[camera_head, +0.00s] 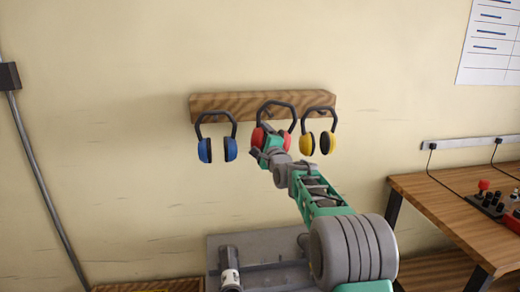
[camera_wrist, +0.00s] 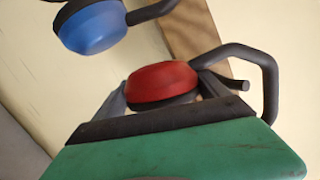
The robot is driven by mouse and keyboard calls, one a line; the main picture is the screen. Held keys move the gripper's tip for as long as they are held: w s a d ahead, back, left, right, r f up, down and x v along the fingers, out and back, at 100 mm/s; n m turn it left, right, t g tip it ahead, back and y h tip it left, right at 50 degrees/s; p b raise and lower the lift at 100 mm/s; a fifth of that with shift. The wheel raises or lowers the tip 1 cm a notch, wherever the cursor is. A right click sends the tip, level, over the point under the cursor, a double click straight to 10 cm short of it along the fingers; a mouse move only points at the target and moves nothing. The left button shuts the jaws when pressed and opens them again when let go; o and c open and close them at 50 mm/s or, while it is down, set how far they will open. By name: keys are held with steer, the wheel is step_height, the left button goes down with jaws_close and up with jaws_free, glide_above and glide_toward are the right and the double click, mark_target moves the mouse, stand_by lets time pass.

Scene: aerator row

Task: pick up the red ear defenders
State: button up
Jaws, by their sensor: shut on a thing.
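The red ear defenders (camera_head: 257,137) hang at the wooden rail in the head view, between a blue pair and a yellow pair. Their dark headband arches over the front of the rail. My gripper (camera_head: 268,149) is at their cups and partly hides them. In the wrist view, a red cup (camera_wrist: 163,80) sits between the two grey fingers of my gripper (camera_wrist: 164,92), which is shut on the ear defenders. The rest of them is mostly hidden in that view, apart from part of the dark band.
Blue ear defenders (camera_head: 204,150) hang on the left and yellow ones (camera_head: 327,143) close on the right. The wooden rail (camera_head: 225,102) is on the wall. A wooden workbench (camera_head: 440,195) with a control box stands at the right. Bare wall lies above the rail.

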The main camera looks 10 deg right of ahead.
steer(key=s+d+b, duration=0.1)
steer(key=s, duration=0.5)
steer(key=s+d+b, duration=0.1)
steer(key=s+b, duration=0.1)
steer(key=s, duration=0.4)
steer(key=s+d+b, duration=0.1)
steer(key=s, duration=0.4)
steer(key=shift+s, duration=0.4)
